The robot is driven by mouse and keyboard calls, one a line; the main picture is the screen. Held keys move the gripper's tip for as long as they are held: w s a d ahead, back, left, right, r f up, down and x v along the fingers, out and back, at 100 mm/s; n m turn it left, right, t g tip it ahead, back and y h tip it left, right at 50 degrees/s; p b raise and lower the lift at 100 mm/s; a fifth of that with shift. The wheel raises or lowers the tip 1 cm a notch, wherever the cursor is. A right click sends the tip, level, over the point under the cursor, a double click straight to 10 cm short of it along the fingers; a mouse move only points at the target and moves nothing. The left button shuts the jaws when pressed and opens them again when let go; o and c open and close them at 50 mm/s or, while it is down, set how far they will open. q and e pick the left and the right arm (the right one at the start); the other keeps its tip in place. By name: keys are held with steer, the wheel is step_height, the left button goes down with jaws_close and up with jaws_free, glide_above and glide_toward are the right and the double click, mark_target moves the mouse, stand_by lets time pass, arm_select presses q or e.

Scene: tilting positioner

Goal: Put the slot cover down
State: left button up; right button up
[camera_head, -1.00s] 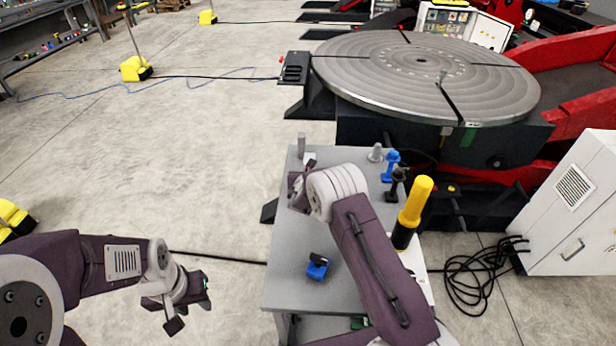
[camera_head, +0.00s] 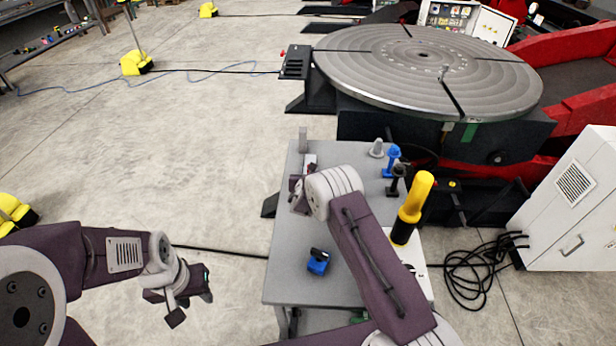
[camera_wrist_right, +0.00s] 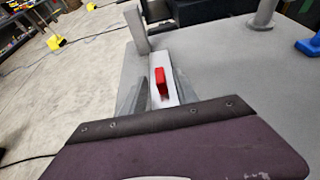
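The slot cover, a pale narrow plate (camera_head: 311,160) with a red grip (camera_wrist_right: 161,83), shows flat at the far left of the grey table (camera_head: 285,265), beside a grey upright post (camera_head: 303,140). In the right wrist view the fingers of my right gripper (camera_wrist_right: 162,92) stand either side of the red grip, with gaps showing, so it looks open around it. In the head view this gripper (camera_head: 298,190) is partly hidden by its wrist. My left gripper (camera_head: 192,306) is open and empty over the floor, left of the table.
A blue block (camera_head: 318,263) sits near the table's front. A grey cone (camera_head: 376,148), a blue piece (camera_head: 391,160), a black piece (camera_head: 395,185) and a yellow-topped cylinder (camera_head: 412,205) stand along the right side. The large round turntable (camera_head: 420,70) is behind.

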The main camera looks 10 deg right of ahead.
steer(key=b+v, duration=0.1)
steer(key=v, duration=1)
steer(key=shift+s+a, duration=0.15)
steer(key=shift+s, duration=0.1)
steer(key=s+d+r+m+g+h, duration=0.1)
steer(key=s+d+m+g+h, duration=0.55)
steer(key=s+d+m, duration=0.8)
steer(key=s+a+m+g+y, duration=0.2)
steer(key=s+a+m+y, duration=0.3)
steer(key=s+m, duration=0.3)
steer(key=s+a+r+m+g+y, duration=0.1)
steer(key=s+a+m+g+y, duration=0.2)
steer(key=s+a+m+y, duration=0.2)
steer(key=s+m, duration=0.3)
steer(key=m, duration=0.2)
steer(key=shift+a+m, duration=0.3)
steer(key=shift+m, duration=0.05)
steer(key=shift+s+r, duration=0.1)
steer(key=shift+s, duration=0.05)
steer(key=shift+d, duration=0.1)
